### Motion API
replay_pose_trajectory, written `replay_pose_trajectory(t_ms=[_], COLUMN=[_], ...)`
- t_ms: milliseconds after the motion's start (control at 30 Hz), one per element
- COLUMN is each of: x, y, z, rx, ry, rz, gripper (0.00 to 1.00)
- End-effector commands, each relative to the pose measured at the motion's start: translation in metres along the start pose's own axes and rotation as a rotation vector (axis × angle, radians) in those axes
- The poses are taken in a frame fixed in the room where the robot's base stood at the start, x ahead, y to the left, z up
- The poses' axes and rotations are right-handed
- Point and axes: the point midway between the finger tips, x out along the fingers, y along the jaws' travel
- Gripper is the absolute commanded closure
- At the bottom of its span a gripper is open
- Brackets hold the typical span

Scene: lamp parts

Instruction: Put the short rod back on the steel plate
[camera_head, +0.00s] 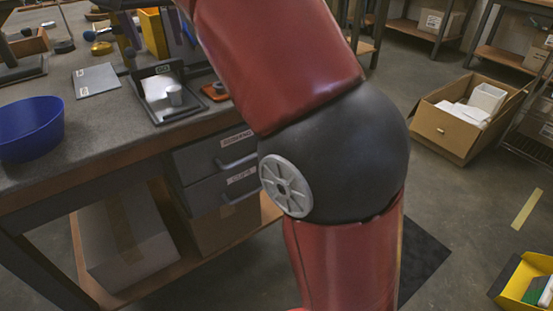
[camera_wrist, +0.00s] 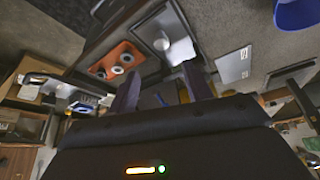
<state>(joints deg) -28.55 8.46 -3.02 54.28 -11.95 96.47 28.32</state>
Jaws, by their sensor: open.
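A short grey cylinder (camera_head: 174,95), which may be the short rod, stands in a dark-rimmed tray marked GO (camera_head: 160,115) on the bench. The same pale cylinder shows in the wrist view (camera_wrist: 181,51). A flat grey plate with small labels (camera_head: 96,80), perhaps the steel plate, lies left of the tray; it also shows in the wrist view (camera_wrist: 234,66). Its bare top shows no rod. My gripper (camera_wrist: 162,87) is open, its two dark fingers apart near the tray's edge in the wrist view. A small blue sliver shows between them, too unclear to name.
An orange holder with round parts (camera_wrist: 116,61) sits beside the tray. A blue bowl (camera_head: 30,128) stands at the bench's left front. Upright tools and blocks crowd the back of the bench. Bare bench top lies between bowl and tray. Drawers (camera_head: 215,165) are below.

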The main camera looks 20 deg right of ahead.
Motion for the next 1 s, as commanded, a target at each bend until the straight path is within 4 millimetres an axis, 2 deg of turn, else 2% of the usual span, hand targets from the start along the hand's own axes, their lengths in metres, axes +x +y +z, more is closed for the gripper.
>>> replay_pose_trajectory(t_ms=[167, 267, 467, 600, 700, 800, 900, 1000], x=[0.01, 0.025, 0.068, 0.108, 0.134, 0.155, 0.168, 0.173], y=[0.04, 0.073, 0.128, 0.156, 0.169, 0.177, 0.181, 0.182], z=[0.021, 0.048, 0.126, 0.19, 0.231, 0.262, 0.279, 0.286], rx=[-0.02, -0.042, -0.077, -0.09, -0.095, -0.095, -0.097, -0.097], ry=[0.002, 0.007, 0.028, 0.046, 0.06, 0.069, 0.074, 0.076], rz=[-0.011, -0.024, -0.047, -0.053, -0.052, -0.05, -0.047, -0.046], gripper=[0.5, 0.5, 0.5, 0.5, 0.5, 0.5, 0.5, 0.5])
